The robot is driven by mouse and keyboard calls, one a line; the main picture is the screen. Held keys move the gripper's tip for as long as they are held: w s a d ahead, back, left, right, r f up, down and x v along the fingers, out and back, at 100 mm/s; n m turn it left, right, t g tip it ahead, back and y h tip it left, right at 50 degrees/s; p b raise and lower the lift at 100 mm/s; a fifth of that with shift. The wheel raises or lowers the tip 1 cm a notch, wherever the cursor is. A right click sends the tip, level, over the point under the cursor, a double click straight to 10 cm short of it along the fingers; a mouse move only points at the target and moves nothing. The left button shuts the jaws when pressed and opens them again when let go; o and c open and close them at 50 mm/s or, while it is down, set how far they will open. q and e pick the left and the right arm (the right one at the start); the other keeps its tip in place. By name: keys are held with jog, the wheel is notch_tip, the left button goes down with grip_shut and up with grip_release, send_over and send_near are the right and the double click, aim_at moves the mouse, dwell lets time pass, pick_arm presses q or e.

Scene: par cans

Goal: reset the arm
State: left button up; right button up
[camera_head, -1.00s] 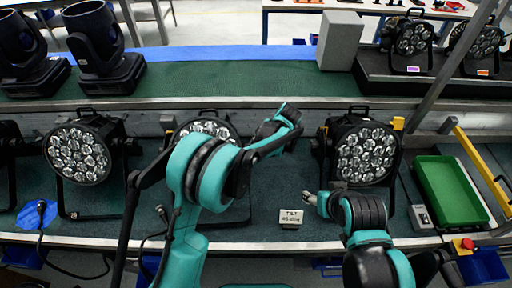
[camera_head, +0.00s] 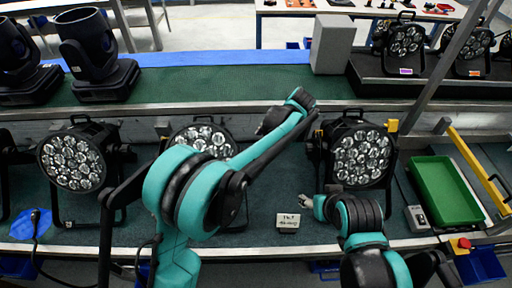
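My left arm rises in the lower middle and reaches up and right across the bench. Its gripper end (camera_head: 302,100) is in the air above the middle, near the back edge of the bench; its fingers are too small and angled to judge. My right arm comes up at the lower right. Its gripper (camera_head: 307,203) points left above the bench, in front of the right par can (camera_head: 359,154), and its fingers are unclear. The middle par can (camera_head: 203,135) is partly hidden behind my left arm. The left par can (camera_head: 72,160) stands upright on the bench.
A small label block (camera_head: 288,221) stands near the bench's front edge. A green tray (camera_head: 443,193) lies at the right, with a grey switch box (camera_head: 416,217) beside it. A red button (camera_head: 463,244) is at the front right. Moving-head lights (camera_head: 97,60) and a grey box (camera_head: 332,44) stand behind.

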pick_arm(q)
jog(key=shift+v, duration=1)
